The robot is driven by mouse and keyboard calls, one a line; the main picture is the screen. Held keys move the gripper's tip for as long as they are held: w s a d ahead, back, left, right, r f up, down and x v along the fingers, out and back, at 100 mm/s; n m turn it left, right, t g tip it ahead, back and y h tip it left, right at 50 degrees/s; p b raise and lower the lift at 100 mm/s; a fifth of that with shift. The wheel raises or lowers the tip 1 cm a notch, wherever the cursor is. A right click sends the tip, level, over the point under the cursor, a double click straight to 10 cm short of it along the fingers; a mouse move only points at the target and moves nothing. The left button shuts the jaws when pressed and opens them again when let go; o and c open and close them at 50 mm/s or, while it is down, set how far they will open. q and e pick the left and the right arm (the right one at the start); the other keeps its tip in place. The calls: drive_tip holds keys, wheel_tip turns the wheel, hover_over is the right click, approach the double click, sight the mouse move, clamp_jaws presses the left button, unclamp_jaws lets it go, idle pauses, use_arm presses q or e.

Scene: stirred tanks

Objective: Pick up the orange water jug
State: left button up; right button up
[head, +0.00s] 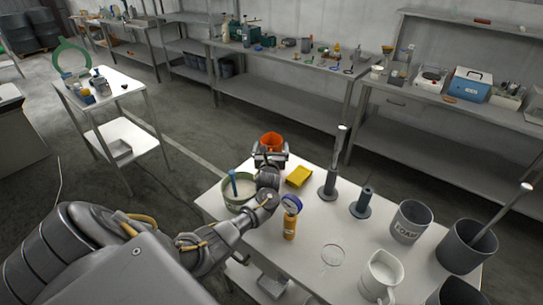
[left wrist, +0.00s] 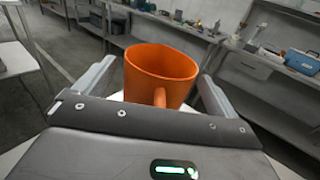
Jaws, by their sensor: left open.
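The orange water jug (head: 271,141) stands at the far left part of the white table, just beyond my left gripper (head: 270,156). In the left wrist view the jug (left wrist: 160,72) is open-topped, with its handle facing me. My left gripper (left wrist: 155,90) is open, with one finger on each side of the jug. Gaps show between the fingers and the jug's sides. The jug's lower part is hidden behind the gripper body. My right gripper is not in view.
On the white table (head: 312,230) a green bowl (head: 238,190) is close left of my left arm. A yellow box (head: 299,176) is close right of the gripper. Grey stands, a gauge with an orange body (head: 290,222) and grey buckets (head: 411,220) are farther right.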

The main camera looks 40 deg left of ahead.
use_arm(q)
drive_tip(key=c, duration=1.4)
drive_tip(key=shift+r, duration=0.15)
